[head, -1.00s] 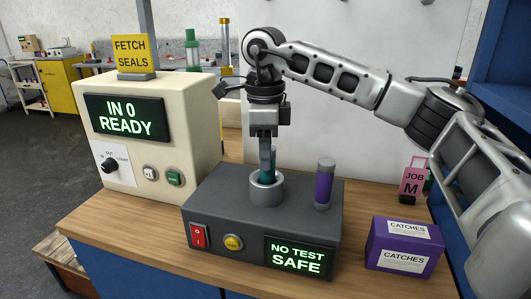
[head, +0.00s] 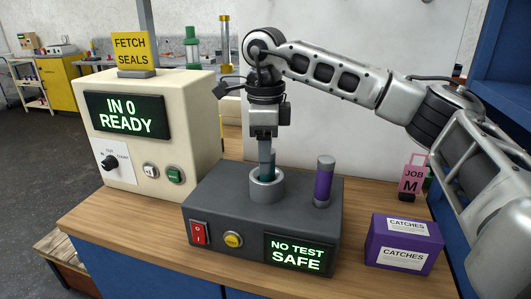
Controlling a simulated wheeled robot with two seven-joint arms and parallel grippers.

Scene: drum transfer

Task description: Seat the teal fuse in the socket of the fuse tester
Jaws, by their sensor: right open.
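The teal fuse (head: 272,168) stands upright with its lower end inside the grey ring socket (head: 267,192) on top of the dark fuse tester (head: 220,207). The socket's rim hides its lower end, so I cannot tell how deep it sits. My right gripper (head: 268,158) points straight down at the fuse's upper part, its fingers open; the near finger partly covers the fuse. A purple fuse (head: 323,182) stands upright on the tester, right of the socket. The tester's screen (head: 297,253) reads "NO TEST SAFE". My left gripper is not in view.
A cream box (head: 195,150) with a screen reading "IN 0 READY" stands left of the tester. A purple "CATCHES" box (head: 402,242) and a pink "JOB M" tag (head: 413,180) stand to the right. The wooden bench (head: 130,235) is bare at the front left.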

